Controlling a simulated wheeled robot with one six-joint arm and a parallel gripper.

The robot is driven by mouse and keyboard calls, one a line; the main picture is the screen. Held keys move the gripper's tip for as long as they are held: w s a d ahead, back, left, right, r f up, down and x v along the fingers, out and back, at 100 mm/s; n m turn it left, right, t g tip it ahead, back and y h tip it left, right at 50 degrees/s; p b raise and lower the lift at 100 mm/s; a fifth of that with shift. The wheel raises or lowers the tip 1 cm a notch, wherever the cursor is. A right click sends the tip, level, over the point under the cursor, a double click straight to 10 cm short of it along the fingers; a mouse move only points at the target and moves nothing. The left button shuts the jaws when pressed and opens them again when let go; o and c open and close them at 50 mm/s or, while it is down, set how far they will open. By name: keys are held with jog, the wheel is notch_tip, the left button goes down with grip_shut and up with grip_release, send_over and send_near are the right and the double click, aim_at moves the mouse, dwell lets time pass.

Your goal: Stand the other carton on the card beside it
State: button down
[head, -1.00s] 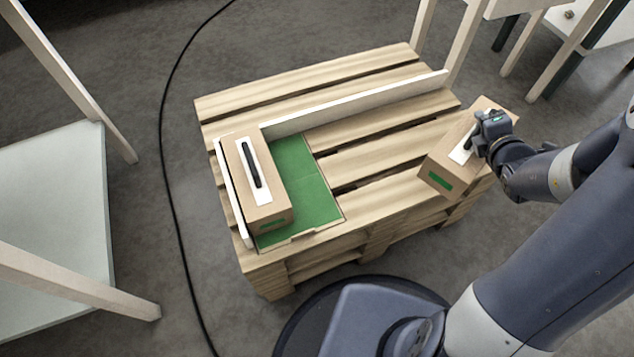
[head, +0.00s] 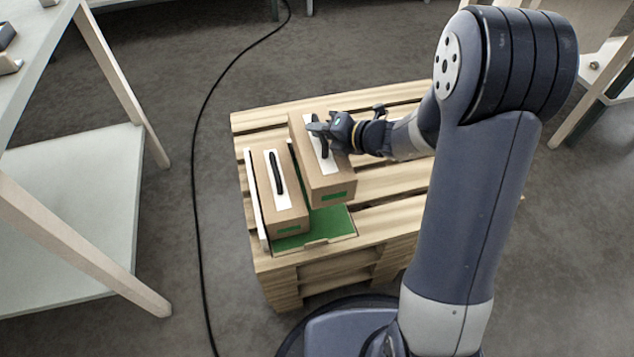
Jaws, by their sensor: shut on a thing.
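In the head view my gripper (head: 322,130) is shut on the dark handle of a brown carton (head: 325,183) with a white top strip and a green label. This carton is over the green card (head: 324,221), to the right of the other carton. It looks slightly raised, but I cannot tell whether its base touches the card. The second brown carton (head: 286,217) stands upright at the left end of the pallet, on the card's left part, with its black handle on top. The carton in my gripper hides much of the card.
The wooden pallet (head: 390,217) is bare on its right side. A white board (head: 256,205) edges its left side, beside the standing carton. A pale shelf unit (head: 75,200) stands at the left. A black cable (head: 199,200) runs across the floor between them.

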aim_at(330, 178)
notch_tip(330, 178, down, 10)
jog(key=b, duration=0.4)
jog(key=shift+a+r, duration=0.1)
jog(key=shift+r, duration=0.05)
jog(key=shift+f+b, duration=0.2)
jog(key=shift+b, duration=0.15)
jog(key=c, duration=1.4)
grip_release()
jog(key=shift+r, duration=0.1)
jog(key=shift+s+d+r, duration=0.15)
jog(key=shift+d+r, duration=0.05)
jog(key=shift+d, duration=0.05)
jog(key=p+v, duration=0.4)
jog(key=v, duration=0.7)
jog(key=shift+s, duration=0.2)
